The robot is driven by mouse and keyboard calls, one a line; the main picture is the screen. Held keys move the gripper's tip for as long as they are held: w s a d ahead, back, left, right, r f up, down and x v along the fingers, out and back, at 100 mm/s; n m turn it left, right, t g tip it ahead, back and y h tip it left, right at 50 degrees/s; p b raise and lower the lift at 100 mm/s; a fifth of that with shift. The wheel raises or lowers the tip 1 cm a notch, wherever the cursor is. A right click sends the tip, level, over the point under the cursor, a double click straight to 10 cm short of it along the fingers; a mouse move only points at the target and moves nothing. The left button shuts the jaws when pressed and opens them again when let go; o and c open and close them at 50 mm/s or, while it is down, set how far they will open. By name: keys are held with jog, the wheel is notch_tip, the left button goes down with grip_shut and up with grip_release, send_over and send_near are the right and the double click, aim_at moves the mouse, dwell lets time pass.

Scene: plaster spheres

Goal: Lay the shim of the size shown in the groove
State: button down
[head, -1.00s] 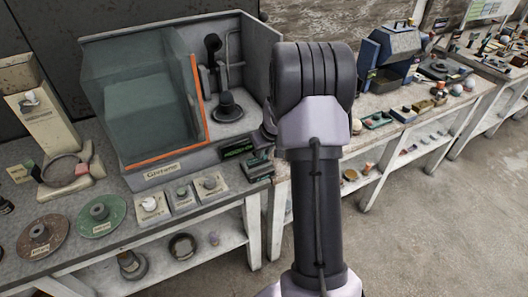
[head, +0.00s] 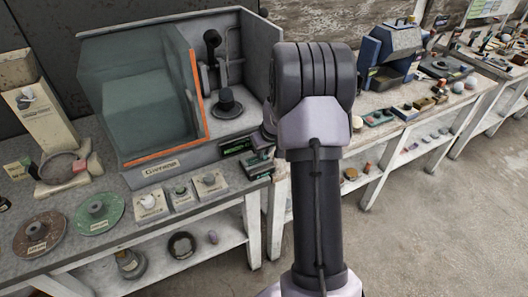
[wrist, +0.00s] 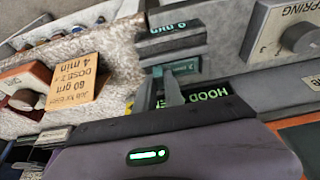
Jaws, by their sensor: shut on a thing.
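My gripper (wrist: 172,92) shows in the wrist view as a dark finger above its purple body. It is shut, apparently on a small teal piece (wrist: 182,68) at its tip; the piece's size marking cannot be read. In the head view my arm hides the gripper; dark and teal blocks (head: 258,166) show left of the arm. No groove can be made out clearly.
A glass-fronted cabinet (head: 150,90) with a green-lit display (head: 237,147) stands left of the arm. Knob boxes (head: 181,194) line the bench front. A tan card reading "60 grit 4 min" (wrist: 80,78) lies on the left in the wrist view. A blue machine (head: 392,50) stands right.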

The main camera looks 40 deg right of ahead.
jog(key=shift+f+b, duration=0.4)
jog(key=shift+f, duration=0.05)
jog(key=c, duration=1.3)
grip_release()
jog(key=shift+c, duration=0.2)
jog(key=shift+r, duration=0.15)
jog(key=shift+r+p, duration=1.25)
jog(key=shift+r, duration=0.65)
